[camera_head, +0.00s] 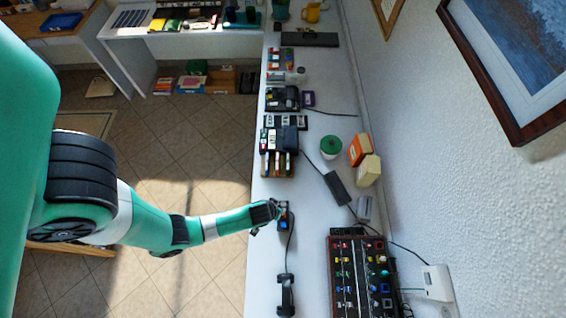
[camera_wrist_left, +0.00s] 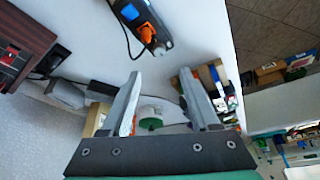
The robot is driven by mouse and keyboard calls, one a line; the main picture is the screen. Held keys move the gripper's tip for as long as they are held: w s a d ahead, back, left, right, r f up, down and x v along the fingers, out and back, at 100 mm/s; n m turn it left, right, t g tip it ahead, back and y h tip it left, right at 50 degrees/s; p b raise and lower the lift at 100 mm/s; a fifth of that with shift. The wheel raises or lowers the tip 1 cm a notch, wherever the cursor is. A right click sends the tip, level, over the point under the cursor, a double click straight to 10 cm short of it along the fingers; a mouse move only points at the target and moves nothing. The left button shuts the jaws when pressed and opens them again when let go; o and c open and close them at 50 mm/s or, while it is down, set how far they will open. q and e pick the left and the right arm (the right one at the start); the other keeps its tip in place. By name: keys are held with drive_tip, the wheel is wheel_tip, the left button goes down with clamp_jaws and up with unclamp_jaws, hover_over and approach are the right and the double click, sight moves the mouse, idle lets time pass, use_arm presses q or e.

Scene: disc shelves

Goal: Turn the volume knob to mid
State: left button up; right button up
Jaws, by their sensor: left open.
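A small dark device (camera_wrist_left: 140,22) with an orange part (camera_wrist_left: 147,34) and a round pale knob-like end (camera_wrist_left: 159,50) lies on the white counter in the left wrist view. In the head view the device (camera_head: 284,222) sits near the counter's front edge, partly hidden by my gripper. I cannot tell for sure which part is the volume knob, nor read its setting. My left gripper (camera_head: 268,211) is at the device's left side in the head view. In the wrist view its two fingers (camera_wrist_left: 161,74) are apart with nothing between them, and the device lies beyond the tips. My right gripper is not in view.
A wood-sided panel with many coloured knobs (camera_head: 357,280) stands at the lower right. A black handset-like object (camera_head: 286,295) lies in front, joined by a cable. A green-topped round container (camera_head: 330,147), orange box (camera_head: 359,150) and power brick (camera_head: 337,188) lie behind. The wall bounds the right.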

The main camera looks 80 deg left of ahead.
sight(283, 205)
use_arm(q)
drive_tip(key=b+x, duration=1)
drive_tip(key=x, duration=0.1)
drive_tip(key=shift+f, duration=0.2)
drive_tip(key=shift+w+a+f+b, duration=0.1)
drive_tip(key=shift+w+f+b, duration=0.1)
drive_tip(key=shift+b, duration=0.1)
clamp_jaws()
